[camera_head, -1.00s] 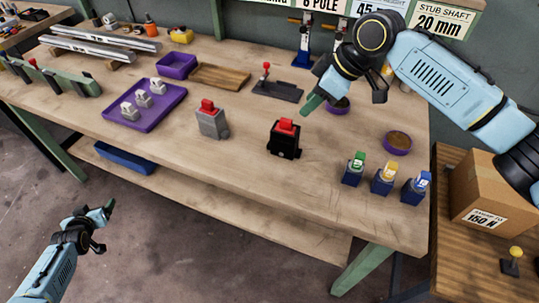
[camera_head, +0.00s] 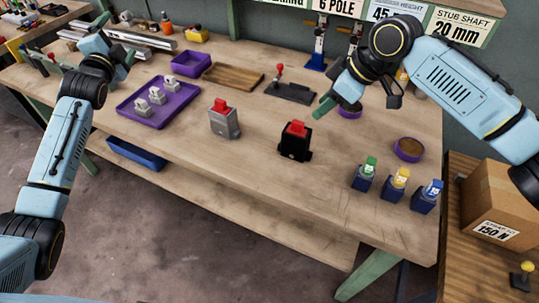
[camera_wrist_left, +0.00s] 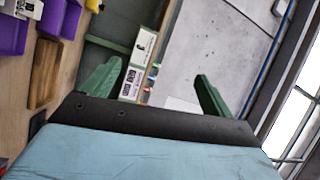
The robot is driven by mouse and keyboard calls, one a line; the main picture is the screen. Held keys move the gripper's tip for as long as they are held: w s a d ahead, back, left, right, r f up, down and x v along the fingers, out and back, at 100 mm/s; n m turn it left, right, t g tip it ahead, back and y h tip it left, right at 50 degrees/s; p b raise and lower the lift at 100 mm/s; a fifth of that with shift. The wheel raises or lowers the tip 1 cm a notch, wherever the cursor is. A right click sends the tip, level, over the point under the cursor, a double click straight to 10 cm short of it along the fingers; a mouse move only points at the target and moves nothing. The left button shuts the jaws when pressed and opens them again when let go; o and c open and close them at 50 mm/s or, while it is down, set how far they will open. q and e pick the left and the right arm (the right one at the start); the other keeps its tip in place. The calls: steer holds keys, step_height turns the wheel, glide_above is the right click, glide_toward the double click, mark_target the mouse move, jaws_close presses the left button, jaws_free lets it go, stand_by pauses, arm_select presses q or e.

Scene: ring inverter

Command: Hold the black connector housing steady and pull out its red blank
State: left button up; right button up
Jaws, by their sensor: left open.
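The black connector housing (camera_head: 294,147) stands upright on the workbench, right of the middle in the head view. Its red blank (camera_head: 297,128) sits in the top. My left gripper (camera_head: 116,42) is raised over the far left of the bench, well away from the housing. It is open and empty; its green fingers stand wide apart in the left wrist view (camera_wrist_left: 155,88).
A grey housing (camera_head: 223,123) with a red top stands left of the black one. Blue blocks with green, yellow and blue tops (camera_head: 396,181) stand at the right. A purple tray (camera_head: 127,111) holds white parts. Bare bench lies around the black housing.

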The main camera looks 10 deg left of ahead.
arm_select(q)
steer(key=w+d+r+m+h, duration=0.1)
steer(key=d+r+m+h, duration=0.15)
steer(key=d+m, duration=0.45)
steer(key=m+g+h, duration=0.5)
steer(key=m+g, duration=0.1)
steer(key=m, duration=1.3)
glide_toward(298, 138)
steer(key=f, duration=0.1)
steer(key=w+f, duration=0.1)
steer(key=f, duration=0.1)
steer(key=shift+w+a, duration=0.15)
steer(key=shift+a, duration=0.1)
steer(key=shift+w+d+f, duration=0.15)
steer(key=x, duration=1.2)
steer(key=shift+w+f, duration=0.15)
steer(key=shift+w, duration=0.3)
